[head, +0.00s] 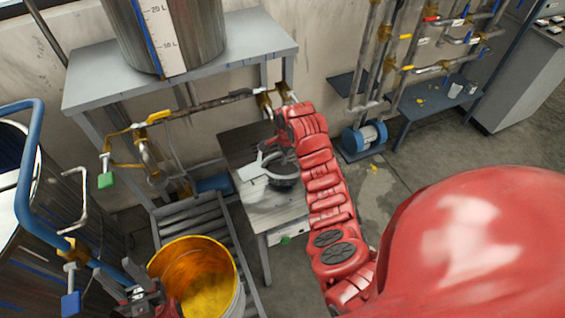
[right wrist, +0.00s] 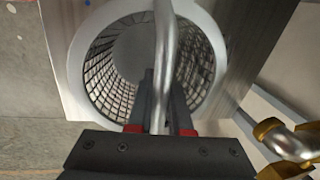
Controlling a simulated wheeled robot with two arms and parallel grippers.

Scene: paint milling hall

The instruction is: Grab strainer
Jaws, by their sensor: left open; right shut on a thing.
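The strainer (head: 284,183) is a round mesh basket with a white rim and a metal bail handle. In the head view it is at the small table, partly hidden by my right arm. The right wrist view looks down into the strainer (right wrist: 106,82). Its handle (right wrist: 165,45) runs between the fingers of my right gripper (right wrist: 160,100), which is shut on it. In the head view the right gripper (head: 272,152) is at the end of the red arm. My left gripper (head: 143,293) is open and empty at lower left, beside the yellow-lined bucket.
The bucket (head: 237,300) stands on a roller rack (head: 190,212). The small table (head: 243,141) is behind the strainer. A steel tank (head: 200,30) stands on a higher shelf (head: 100,88). A pipe with valves (head: 205,105) runs along the wall. Another drum (head: 75,235) is at left.

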